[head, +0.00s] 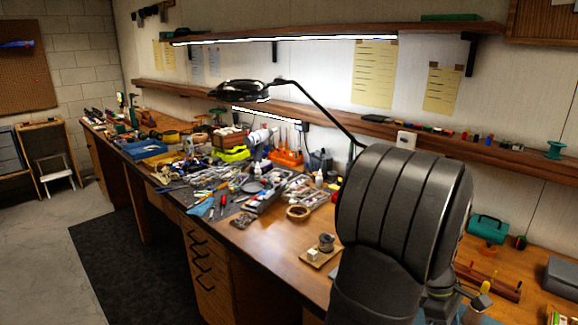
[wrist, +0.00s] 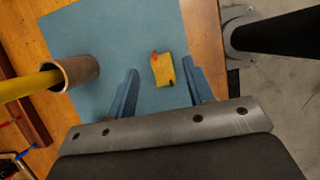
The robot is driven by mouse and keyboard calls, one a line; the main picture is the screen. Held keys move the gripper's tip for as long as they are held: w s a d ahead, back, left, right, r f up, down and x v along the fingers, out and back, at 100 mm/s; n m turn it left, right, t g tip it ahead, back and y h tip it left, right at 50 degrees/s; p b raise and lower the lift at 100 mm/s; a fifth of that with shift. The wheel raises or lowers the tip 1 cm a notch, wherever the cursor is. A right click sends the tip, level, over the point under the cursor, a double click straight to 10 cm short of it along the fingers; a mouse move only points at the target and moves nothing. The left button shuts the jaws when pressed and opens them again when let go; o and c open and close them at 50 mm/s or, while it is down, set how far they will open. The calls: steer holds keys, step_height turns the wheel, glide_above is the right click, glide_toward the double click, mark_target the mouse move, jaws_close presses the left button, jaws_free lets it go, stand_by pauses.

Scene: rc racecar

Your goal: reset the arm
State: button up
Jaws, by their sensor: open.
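My gripper (wrist: 162,68) shows in the wrist view with its two blue fingers spread apart and nothing held between them. Beyond the fingertips, a small yellow block (wrist: 162,72) with a red bit at one end and dark bits on its side lies on a blue mat (wrist: 105,35). In the picture it falls between the fingers; I cannot tell the height gap. In the head view a large dark grey part of my arm (head: 400,215) fills the right of the picture. The gripper's fingers cannot be made out there.
A brown tube (wrist: 80,71) with a yellow rod lies at the wrist view's left. The wooden bench (head: 275,245) carries heavy clutter, a tape roll (head: 298,212) and a black lamp (head: 240,90). A wooden rack (head: 490,280) and teal case (head: 487,228) stand right of my arm.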

steer(key=shift+r, duration=0.3)
